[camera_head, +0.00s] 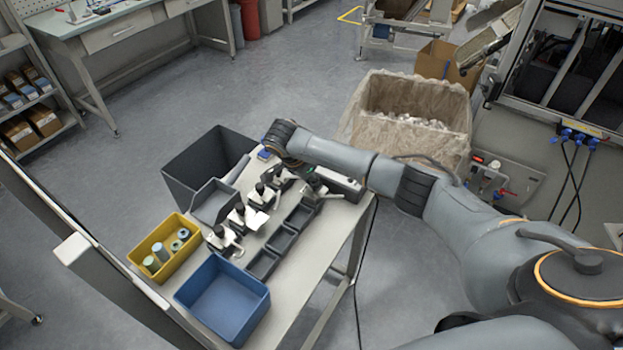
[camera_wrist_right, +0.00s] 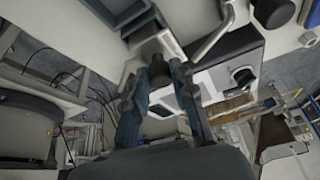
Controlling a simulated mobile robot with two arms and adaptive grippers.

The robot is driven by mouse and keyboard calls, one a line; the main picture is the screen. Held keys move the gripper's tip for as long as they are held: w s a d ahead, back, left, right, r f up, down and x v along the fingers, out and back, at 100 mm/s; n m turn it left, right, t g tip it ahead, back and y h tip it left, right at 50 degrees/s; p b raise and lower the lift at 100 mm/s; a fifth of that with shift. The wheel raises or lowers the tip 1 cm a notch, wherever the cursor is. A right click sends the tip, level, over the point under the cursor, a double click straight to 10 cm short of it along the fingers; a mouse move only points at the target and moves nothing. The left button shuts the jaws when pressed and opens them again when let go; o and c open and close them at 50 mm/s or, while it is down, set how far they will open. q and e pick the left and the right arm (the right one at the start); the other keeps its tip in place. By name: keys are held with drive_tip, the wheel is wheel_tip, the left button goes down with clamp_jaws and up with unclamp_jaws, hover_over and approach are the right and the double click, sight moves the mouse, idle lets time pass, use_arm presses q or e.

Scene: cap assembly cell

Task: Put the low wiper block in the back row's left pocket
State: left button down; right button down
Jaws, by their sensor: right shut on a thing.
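My right gripper (camera_head: 313,183) hangs over the far right end of the worktable in the head view, partly hidden by my own wrist. In the right wrist view, its two fingers (camera_wrist_right: 158,72) are closed around a small dark piece (camera_wrist_right: 157,64); I cannot tell from its visible part whether this is the low wiper block. Dark rectangular pockets run along the table, with a near one (camera_head: 262,263), a middle one (camera_head: 282,239) and a farther one (camera_head: 300,215). Which pocket is the back row's left one is unclear. My left gripper is out of view.
Metal pieces with black knobs (camera_head: 224,239) stand beside the pockets. A blue bin (camera_head: 205,299), a yellow bin (camera_head: 140,258) with cylinders, a grey tray (camera_head: 207,208) and a dark grey box (camera_head: 190,170) line the table's left side. A lined carton (camera_head: 365,135) stands behind my arm.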

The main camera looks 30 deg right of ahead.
drive_tip(key=shift+f, duration=0.5)
drive_tip(key=c, duration=1)
unclamp_jaws()
drive_tip(key=shift+c, duration=0.2)
drive_tip(key=v, duration=1.2)
drive_tip(key=shift+f, duration=0.1)
